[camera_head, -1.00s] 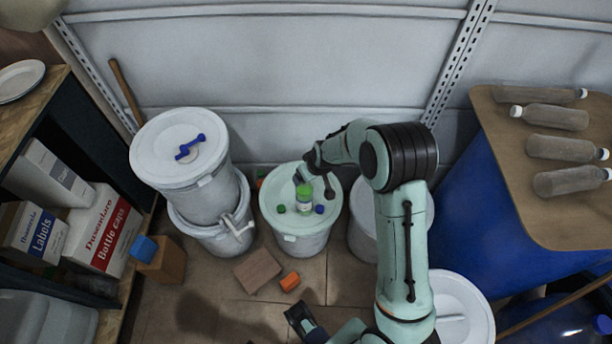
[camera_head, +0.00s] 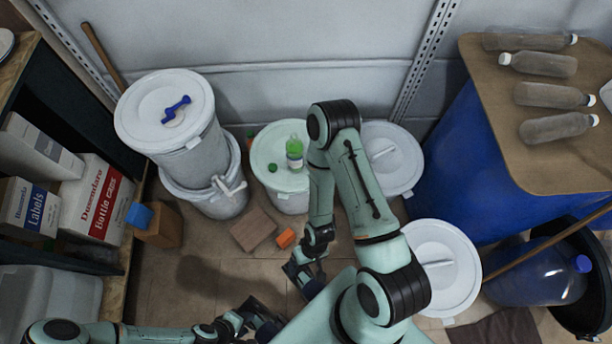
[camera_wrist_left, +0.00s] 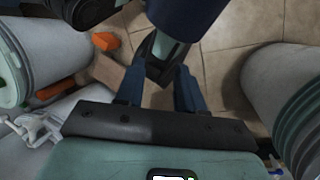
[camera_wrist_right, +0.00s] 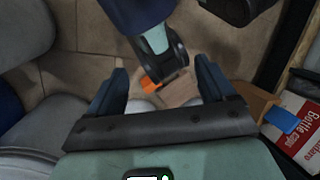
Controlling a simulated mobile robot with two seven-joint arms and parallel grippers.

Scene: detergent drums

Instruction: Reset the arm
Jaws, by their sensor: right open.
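My right gripper (camera_head: 304,278) is drawn back low in front of my body, over the floor. In the right wrist view (camera_wrist_right: 163,85) its fingers are wide apart with nothing held between them. My left gripper (camera_head: 262,326) is low at the bottom of the head view, left of the right one and close to it. In the left wrist view (camera_wrist_left: 158,92) its fingers stand apart, with no object held. A dark part of my other arm shows beyond the fingers in each wrist view.
A pale green-lidded drum (camera_head: 268,143) bears a green-capped bottle (camera_head: 295,152). Stacked white drums (camera_head: 160,115) stand left. A brown block (camera_head: 254,229) and orange block (camera_head: 286,238) lie on the floor. Another white drum (camera_head: 438,252) stands close to my right arm. Shelves (camera_head: 112,300) are at left.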

